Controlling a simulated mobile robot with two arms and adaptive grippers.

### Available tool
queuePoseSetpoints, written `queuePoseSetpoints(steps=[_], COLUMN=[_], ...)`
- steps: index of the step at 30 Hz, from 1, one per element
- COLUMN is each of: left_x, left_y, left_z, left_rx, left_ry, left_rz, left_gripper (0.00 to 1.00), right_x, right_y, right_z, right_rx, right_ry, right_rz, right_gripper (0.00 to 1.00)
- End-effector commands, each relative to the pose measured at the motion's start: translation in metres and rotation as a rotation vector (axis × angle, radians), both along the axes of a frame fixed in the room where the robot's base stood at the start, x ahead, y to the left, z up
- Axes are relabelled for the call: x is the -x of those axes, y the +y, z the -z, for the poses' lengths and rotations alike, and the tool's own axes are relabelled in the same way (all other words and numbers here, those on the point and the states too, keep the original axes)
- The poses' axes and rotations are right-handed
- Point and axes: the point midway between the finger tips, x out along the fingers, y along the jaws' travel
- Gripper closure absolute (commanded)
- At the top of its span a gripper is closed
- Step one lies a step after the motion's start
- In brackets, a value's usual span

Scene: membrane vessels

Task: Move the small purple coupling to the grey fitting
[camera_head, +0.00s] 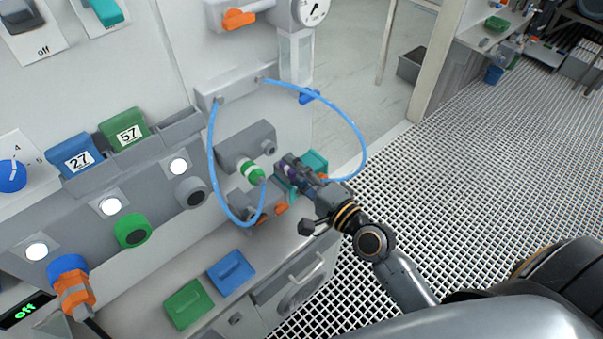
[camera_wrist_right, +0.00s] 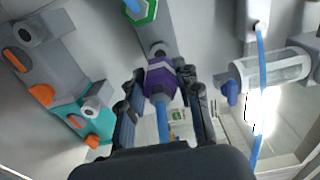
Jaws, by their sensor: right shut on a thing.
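The small purple coupling (camera_wrist_right: 160,80) sits between the two fingers of my right gripper (camera_wrist_right: 163,92) in the right wrist view, with a blue hose running from it. A grey fitting (camera_wrist_right: 158,49) on a grey block is straight ahead of the coupling's front end. I cannot tell whether the two touch. In the head view my right gripper (camera_head: 290,168) is at the panel, shut on the coupling, which is mostly hidden by the fingers. The grey fitting (camera_head: 269,145) shows just up and left of the fingers. My left gripper is not in view.
A green-and-white coupling (camera_head: 251,172) with its own blue hose is on the same grey block (camera_head: 245,143). A teal block (camera_head: 315,162) and orange levers (camera_head: 281,209) are close to the gripper. The blue hose (camera_head: 364,145) loops right over open grating.

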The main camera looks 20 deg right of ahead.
Motion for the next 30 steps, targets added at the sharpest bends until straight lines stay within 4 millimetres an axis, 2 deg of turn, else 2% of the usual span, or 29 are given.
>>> queuePoseSetpoints(steps=[6,12,30], left_x=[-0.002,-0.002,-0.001], left_y=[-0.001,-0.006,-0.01], left_z=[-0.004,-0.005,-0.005], left_rx=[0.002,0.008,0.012], left_ry=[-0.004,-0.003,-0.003], left_rz=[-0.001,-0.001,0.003], left_gripper=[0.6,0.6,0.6], right_x=[-0.019,-0.028,-0.03], right_y=[0.006,0.01,0.011], right_z=[-0.001,0.0,0.0], right_rx=[0.0,-0.001,0.0], right_ry=[-0.001,0.0,0.0], right_rz=[0.001,0.001,0.0], right_gripper=[1.0,1.0,1.0])
